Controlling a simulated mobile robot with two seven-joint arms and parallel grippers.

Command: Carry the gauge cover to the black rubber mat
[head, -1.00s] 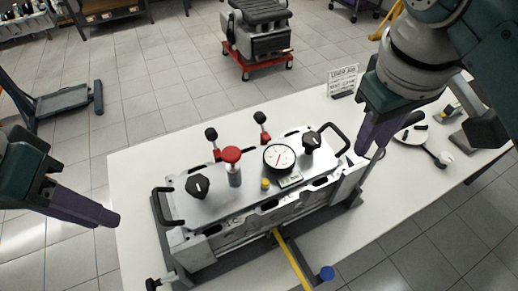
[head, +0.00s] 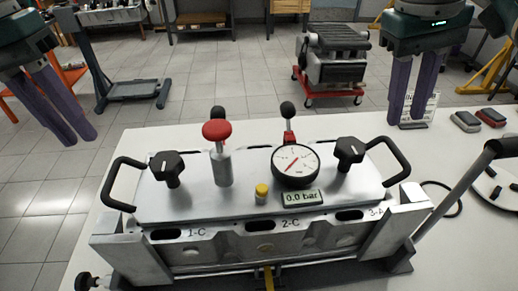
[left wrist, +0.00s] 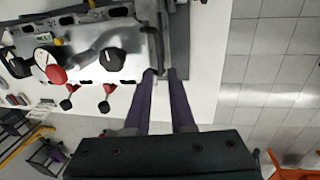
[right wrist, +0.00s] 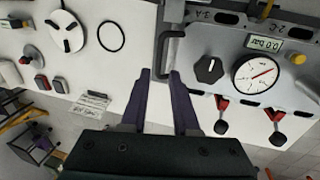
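The gauge cover (head: 240,197) is a flat silver plate on the engine block, with a round dial gauge (head: 295,163), a 0.0 bar readout, black knobs and a black loop handle at each end. My left gripper (head: 82,142) is open and empty at the back left; in the left wrist view its fingers point toward the left handle (left wrist: 156,45). My right gripper (head: 406,125) is open and empty behind the right handle (head: 394,155); in the right wrist view that handle (right wrist: 163,50) lies just beyond the fingertips. I cannot clearly identify the black rubber mat.
The block (head: 190,257) sits on a white table (head: 450,150). A red-capped cylinder (head: 221,160) and a yellow cap (head: 262,193) stand up from the cover. A sign, small red-and-grey blocks (head: 466,121) and a disc are at the right. A red cart (head: 328,92) stands on the floor behind.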

